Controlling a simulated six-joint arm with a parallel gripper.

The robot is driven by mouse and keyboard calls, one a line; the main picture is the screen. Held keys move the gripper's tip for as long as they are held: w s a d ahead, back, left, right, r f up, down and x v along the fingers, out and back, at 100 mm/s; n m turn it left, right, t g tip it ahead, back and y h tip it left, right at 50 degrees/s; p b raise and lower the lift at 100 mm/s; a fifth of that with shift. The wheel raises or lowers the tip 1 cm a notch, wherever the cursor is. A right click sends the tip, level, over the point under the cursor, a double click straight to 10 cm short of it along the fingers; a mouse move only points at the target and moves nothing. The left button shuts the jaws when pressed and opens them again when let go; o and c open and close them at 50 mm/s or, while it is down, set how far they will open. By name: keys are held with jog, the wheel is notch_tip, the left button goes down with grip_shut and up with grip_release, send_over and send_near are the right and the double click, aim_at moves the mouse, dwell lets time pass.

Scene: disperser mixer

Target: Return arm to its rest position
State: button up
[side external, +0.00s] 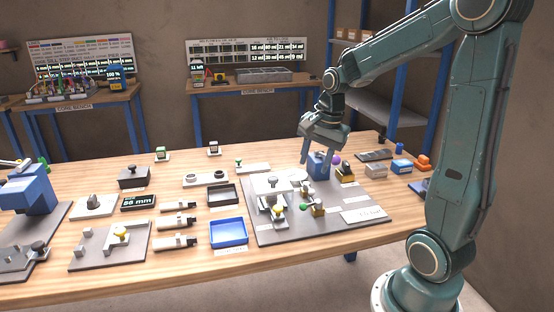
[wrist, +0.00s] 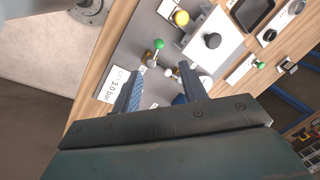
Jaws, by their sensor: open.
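My gripper (side external: 317,158) is open and empty, its two fingers pointing down above the back right part of a grey base plate (side external: 350,228). In the side view it is in front of or over a blue block, and I cannot tell whether they touch. In the wrist view the two blue fingers (wrist: 163,90) are spread apart, with a green-knobbed lever (wrist: 158,45) beyond them. My arm is bent, reaching over the table from the right.
A blue tray (side external: 228,233), a dark tray (side external: 222,194) and several small fixtures crowd the wooden table (side external: 200,277). A purple ball (side external: 336,160) is close to my gripper. Shelving (side external: 385,110) stands behind the arm. The air above the table is mostly free.

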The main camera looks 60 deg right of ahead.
jog(key=s+a+r+n+t, duration=0.1)
jog(key=s+a+r+n, duration=0.2)
jog(key=s+a+n, duration=0.3)
jog(key=s+a+r+n+t, duration=0.2)
jog(key=s+a+n, duration=0.4)
jog(key=a+n, duration=0.4)
jog(key=shift+s+a+r+n, duration=0.15)
jog(key=shift+a+r+n, duration=0.1)
jog(key=shift+r+n, duration=0.45)
jog(key=shift+o, duration=0.3)
